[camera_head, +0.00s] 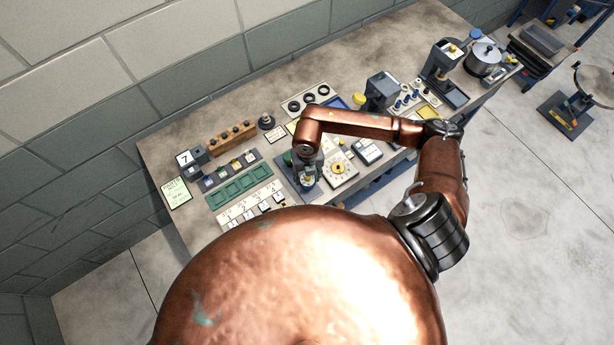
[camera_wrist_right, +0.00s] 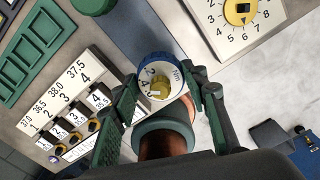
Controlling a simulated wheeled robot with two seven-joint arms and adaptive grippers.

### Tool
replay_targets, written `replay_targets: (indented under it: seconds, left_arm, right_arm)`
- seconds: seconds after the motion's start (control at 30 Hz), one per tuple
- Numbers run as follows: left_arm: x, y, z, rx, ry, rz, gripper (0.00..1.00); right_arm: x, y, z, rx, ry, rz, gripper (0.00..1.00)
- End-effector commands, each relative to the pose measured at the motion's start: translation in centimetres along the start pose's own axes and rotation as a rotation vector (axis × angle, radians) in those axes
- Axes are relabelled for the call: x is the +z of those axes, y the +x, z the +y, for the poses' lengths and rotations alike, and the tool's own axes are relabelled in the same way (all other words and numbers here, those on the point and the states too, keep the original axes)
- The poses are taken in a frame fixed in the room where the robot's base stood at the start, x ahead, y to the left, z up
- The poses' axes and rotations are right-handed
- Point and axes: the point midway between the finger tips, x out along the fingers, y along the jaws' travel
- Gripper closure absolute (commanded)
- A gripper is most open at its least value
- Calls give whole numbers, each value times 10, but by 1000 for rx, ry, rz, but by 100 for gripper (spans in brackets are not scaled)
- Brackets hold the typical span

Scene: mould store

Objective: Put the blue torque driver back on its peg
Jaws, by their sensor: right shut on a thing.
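My right gripper (camera_head: 307,178) hangs over the front middle of the bench in the head view. In the right wrist view, my right gripper (camera_wrist_right: 162,90) is shut on a round thing with a blue rim, a white scale marked Nm and a brass-yellow centre. I take it for the blue torque driver (camera_wrist_right: 148,70), seen end-on; its body is mostly hidden. It is held above a blue-grey strip of the bench top; I cannot tell whether it touches anything below. I cannot make out its peg for certain in either view. My left gripper is not in view.
A white dial plate with a yellow knob (camera_head: 338,168) lies right of the gripper. A numbered white panel (camera_wrist_right: 62,112) and green trays (camera_head: 238,187) lie left. A wooden block with dark knobs (camera_head: 222,143) stands behind. Dark machines (camera_head: 381,90) stand farther right.

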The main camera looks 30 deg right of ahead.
Motion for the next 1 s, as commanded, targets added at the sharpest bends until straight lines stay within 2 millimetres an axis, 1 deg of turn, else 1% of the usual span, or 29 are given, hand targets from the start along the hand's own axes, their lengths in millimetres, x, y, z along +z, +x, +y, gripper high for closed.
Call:
replay_targets:
  seconds: [0.4,0.43,0.7,0.9,1.0]
  left_arm:
    - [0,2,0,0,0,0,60]
    - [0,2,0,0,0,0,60]
    - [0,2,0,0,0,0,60]
    - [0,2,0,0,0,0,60]
    - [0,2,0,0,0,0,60]
  right_arm:
    - [0,3,0,0,0,0,88]
    - [0,3,0,0,0,0,58]
    - [0,3,0,0,0,0,39]
    - [0,3,0,0,0,0,39]
    - [0,3,0,0,0,0,32]
